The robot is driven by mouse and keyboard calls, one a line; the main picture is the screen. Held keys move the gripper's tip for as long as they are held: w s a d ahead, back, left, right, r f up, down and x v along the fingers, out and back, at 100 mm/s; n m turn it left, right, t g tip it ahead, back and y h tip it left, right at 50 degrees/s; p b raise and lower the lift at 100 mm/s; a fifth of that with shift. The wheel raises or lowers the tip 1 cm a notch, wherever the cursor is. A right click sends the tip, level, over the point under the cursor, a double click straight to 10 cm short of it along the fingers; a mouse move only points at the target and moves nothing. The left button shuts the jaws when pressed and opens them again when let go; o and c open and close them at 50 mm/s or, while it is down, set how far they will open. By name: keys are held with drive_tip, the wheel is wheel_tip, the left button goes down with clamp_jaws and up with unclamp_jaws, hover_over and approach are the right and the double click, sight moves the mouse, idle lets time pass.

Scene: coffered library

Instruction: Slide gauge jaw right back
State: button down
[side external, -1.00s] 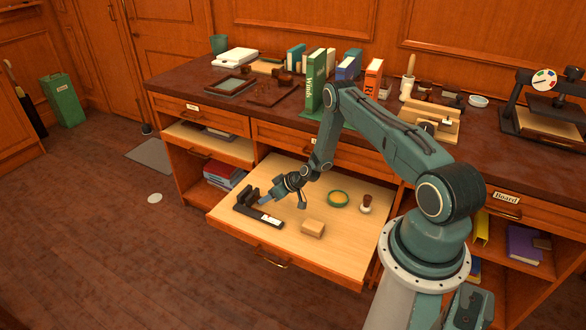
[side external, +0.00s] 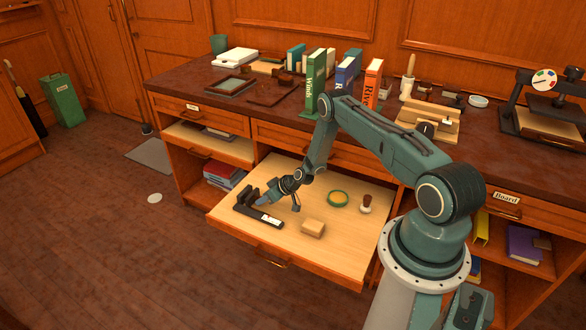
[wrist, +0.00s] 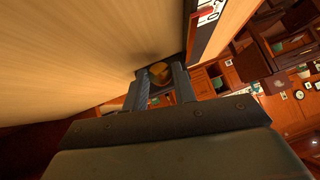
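The gauge (side external: 268,219) is a dark bar with a white scale strip, lying near the front left of the pulled-out drawer. Two dark upright jaws (side external: 241,197) stand at its left end. My gripper (side external: 262,201) is low over the drawer, right beside the jaws. In the wrist view my gripper (wrist: 163,84) has its two fingers apart, with a dark block with a round yellowish face (wrist: 160,73) showing between and beyond the tips. I cannot tell whether the fingers touch the jaw.
A tan block (side external: 312,228), a green ring (side external: 338,198) and a small dark-and-white stamp-like piece (side external: 366,203) lie to the right in the drawer (side external: 320,255). The desk top (side external: 290,115) with books stands behind. The drawer's front right is bare.

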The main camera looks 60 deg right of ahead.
drive_tip(key=shift+s, duration=2.5)
drive_tip(key=c, duration=1.1)
unclamp_jaws()
drive_tip(key=shift+c, duration=0.2)
drive_tip(key=shift+r, duration=0.1)
drive_tip(key=shift+s+d+r, duration=0.1)
drive_tip(key=shift+s+r, duration=0.15)
drive_tip(key=v, duration=1.3)
